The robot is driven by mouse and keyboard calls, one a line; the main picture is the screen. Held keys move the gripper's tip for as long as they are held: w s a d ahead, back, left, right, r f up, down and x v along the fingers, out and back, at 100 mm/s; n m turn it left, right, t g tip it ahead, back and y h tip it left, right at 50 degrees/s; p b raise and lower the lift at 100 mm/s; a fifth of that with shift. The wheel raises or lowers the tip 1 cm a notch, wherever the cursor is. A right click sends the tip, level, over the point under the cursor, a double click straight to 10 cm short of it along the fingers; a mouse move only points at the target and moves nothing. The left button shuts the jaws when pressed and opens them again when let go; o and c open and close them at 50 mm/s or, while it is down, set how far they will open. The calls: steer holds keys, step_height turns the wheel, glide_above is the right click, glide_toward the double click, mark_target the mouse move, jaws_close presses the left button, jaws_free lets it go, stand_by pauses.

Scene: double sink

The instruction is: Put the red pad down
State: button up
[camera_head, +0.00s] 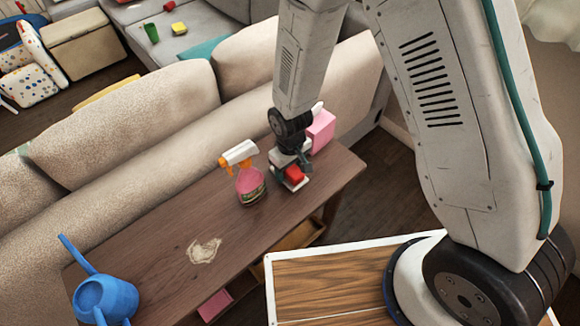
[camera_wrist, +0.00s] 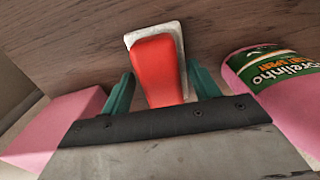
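The red pad, red on top with a whitish base, shows in the head view (camera_head: 294,174) near the right end of the brown wooden table (camera_head: 150,262). In the wrist view the pad (camera_wrist: 158,70) lies between the two teal fingers of my gripper (camera_wrist: 162,88). My gripper (camera_head: 290,168) points down over the table in the head view. The pad's base is at or just above the tabletop; I cannot tell whether it touches.
A pink spray bottle (camera_head: 250,186) stands left of my gripper, and a pink block (camera_head: 321,130) is close behind it. A pale spill (camera_head: 204,250) marks the tabletop. A blue watering can (camera_head: 105,297) is at the left end. A beige sofa (camera_head: 140,115) runs behind the table.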

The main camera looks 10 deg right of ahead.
step_height(320, 180, up, 12)
steer(key=shift+r, duration=0.2)
stand_by(0.5)
steer(key=s+d+r+m, duration=0.25)
steer(key=d+r, duration=0.35)
steer(key=r, duration=0.3)
steer(key=s+d+r+m, duration=0.1)
steer(key=s+d+r, duration=0.2)
steer(key=d+r, duration=0.55)
steer(key=s+d+r+m, duration=0.1)
steer(key=s+d+r, duration=0.2)
steer(key=s, duration=0.4)
steer(key=s+d+r+m+t, duration=0.1)
steer(key=s+d+r+m, duration=0.1)
steer(key=s+r, duration=0.4)
steer(key=shift+s+d+r, duration=0.3)
steer(key=shift+s+d, duration=0.2)
steer(key=shift+d, duration=0.1)
steer(key=shift+o, duration=0.5)
